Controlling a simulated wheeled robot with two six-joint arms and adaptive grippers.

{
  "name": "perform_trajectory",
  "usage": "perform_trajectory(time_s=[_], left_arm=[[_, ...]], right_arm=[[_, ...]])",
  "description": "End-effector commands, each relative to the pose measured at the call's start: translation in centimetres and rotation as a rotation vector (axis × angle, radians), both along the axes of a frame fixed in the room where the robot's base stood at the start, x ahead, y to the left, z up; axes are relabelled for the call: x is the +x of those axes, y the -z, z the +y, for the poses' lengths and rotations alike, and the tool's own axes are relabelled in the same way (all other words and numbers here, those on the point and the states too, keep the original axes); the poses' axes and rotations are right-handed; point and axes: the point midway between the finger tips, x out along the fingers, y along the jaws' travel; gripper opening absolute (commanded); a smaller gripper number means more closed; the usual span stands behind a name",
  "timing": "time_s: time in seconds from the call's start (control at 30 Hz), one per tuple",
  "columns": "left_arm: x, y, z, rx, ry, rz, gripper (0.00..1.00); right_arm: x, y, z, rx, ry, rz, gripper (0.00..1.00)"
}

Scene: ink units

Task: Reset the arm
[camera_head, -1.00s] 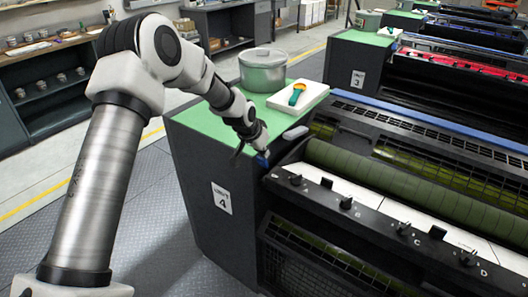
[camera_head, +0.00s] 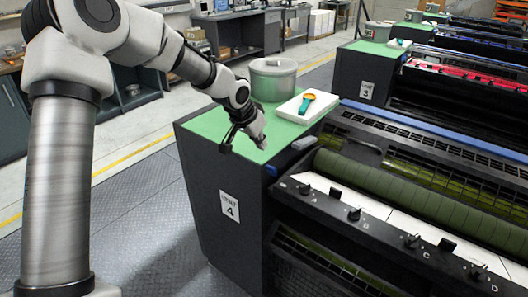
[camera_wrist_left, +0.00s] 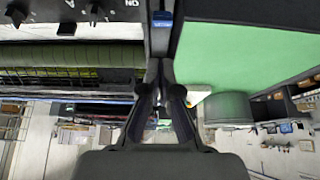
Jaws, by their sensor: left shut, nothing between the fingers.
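My left arm comes in from the left in the head view and reaches over the green top (camera_head: 196,126) of the unit marked 4. My left gripper (camera_head: 262,143) hangs at the front right part of that top, just behind the small blue piece (camera_head: 271,170) at the corner. In the left wrist view its dark fingers (camera_wrist_left: 161,75) are together and hold nothing. The blue piece also shows there (camera_wrist_left: 162,18), beyond the fingertips. Whether the fingers touch the top cannot be told. My right gripper is not in view.
A lidded metal pot (camera_head: 273,80) and a white tray (camera_head: 294,109) with an orange and teal tool (camera_head: 307,102) stand behind the gripper. The press with its green roller (camera_head: 400,190) and knobs lies to the right. Open floor (camera_head: 130,235) lies to the left.

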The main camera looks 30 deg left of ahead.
Motion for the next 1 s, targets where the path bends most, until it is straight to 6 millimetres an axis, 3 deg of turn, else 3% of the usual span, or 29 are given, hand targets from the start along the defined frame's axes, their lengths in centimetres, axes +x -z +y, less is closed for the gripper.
perform_trajectory(time_s=[0.57, 0.67, 0.77, 0.83, 1.0], left_arm=[[-0.1, -0.5, 0.0, 0.001, 0.000, -0.003, 0.00], [-0.3, 0.9, 0.0, 0.002, 0.000, 0.020, 0.00], [-1.1, 5.5, -0.5, 0.021, 0.014, 0.103, 0.00], [-2.7, 10.2, -1.5, 0.041, 0.037, 0.200, 0.00], [-10.7, 22.2, -5.6, 0.041, 0.090, 0.464, 0.00]], right_arm=[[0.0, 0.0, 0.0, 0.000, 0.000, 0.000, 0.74], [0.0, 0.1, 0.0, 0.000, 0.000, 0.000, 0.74], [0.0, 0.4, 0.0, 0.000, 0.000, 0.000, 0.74], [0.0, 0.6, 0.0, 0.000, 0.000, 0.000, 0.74], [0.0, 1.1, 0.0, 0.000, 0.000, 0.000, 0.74]])
